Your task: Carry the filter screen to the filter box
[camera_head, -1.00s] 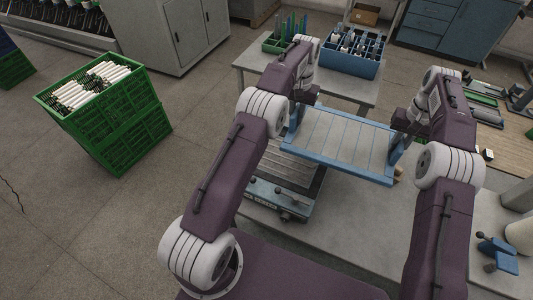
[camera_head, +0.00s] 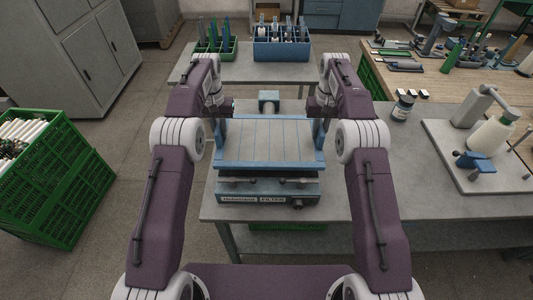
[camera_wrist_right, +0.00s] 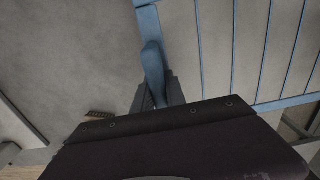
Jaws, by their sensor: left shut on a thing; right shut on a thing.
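The filter screen (camera_head: 268,142), a blue frame with pale grey slats, is held between my two grippers and looks level. My left gripper (camera_head: 219,118) is shut on its left blue handle. My right gripper (camera_head: 318,120) is shut on the right handle, and the right wrist view shows the jaws (camera_wrist_right: 156,95) around that blue handle beside the slats (camera_wrist_right: 245,45). The filter box (camera_head: 310,190), with a label on its front, stands on the table. The screen overlaps the box in the picture and hides most of its top; the gap between them cannot be judged.
A green crate (camera_head: 62,205) of white tubes stands on the floor at left. A blue divided bin (camera_head: 282,49) and a green one stand on the rear table. A small jar (camera_head: 403,108) and a winder with a cone (camera_head: 490,138) are at right. Bare tabletop (camera_head: 375,190) lies right of the box.

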